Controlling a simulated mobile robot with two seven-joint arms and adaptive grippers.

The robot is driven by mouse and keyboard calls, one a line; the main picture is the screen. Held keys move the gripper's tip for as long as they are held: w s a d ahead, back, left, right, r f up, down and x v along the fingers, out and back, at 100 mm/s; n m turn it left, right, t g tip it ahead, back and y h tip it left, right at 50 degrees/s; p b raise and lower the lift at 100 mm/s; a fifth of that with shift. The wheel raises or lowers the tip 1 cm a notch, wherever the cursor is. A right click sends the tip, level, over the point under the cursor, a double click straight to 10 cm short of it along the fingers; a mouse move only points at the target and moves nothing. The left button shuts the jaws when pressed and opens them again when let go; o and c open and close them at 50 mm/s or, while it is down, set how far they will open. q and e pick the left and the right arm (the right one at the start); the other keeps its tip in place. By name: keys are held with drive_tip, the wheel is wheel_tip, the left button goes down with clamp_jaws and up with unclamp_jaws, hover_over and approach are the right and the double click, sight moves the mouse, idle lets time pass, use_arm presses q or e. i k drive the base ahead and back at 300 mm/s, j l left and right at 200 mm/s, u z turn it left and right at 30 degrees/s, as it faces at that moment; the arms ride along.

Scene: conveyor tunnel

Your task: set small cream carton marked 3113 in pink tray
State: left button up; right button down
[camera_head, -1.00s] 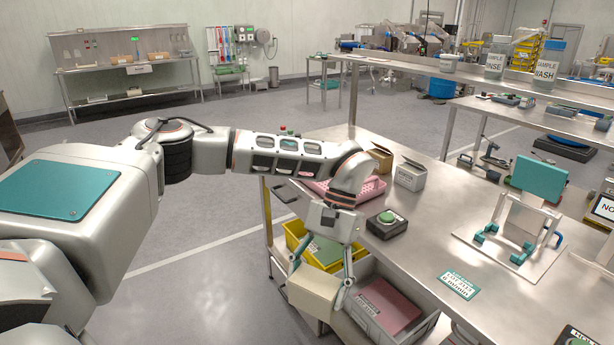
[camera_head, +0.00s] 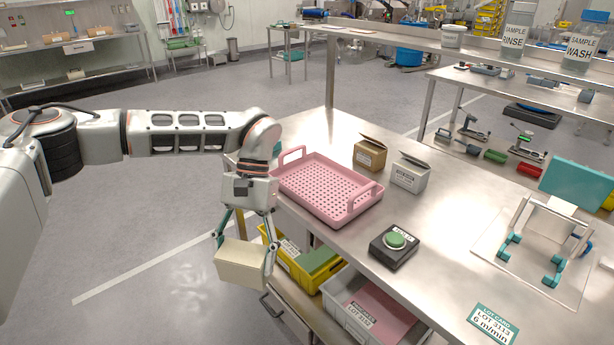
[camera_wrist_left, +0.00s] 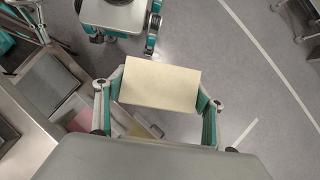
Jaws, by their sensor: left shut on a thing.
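My left gripper (camera_head: 245,250) is shut on a small cream carton (camera_head: 241,266), one finger on each side of it. The carton hangs in the air beside the table's front edge, lower than the tabletop. It also shows between the fingers in the left wrist view (camera_wrist_left: 160,84). No marking is readable on its visible faces. The pink tray (camera_head: 345,210) lies on the steel table, with perforated floor and raised handles at both ends. It looks empty and is to the right of and above the gripper in the picture.
A brown open carton (camera_head: 370,155) and a white open carton (camera_head: 409,175) stand behind the tray. A black box with a green button (camera_head: 394,246) sits in front of it. A yellow bin (camera_head: 310,268) and a grey bin (camera_head: 352,320) are below the table edge.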

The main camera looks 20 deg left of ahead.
sight(324, 188)
drive_tip(key=i+j, duration=0.65)
drive_tip(key=i+u, duration=0.05)
drive_tip(key=i, duration=0.05)
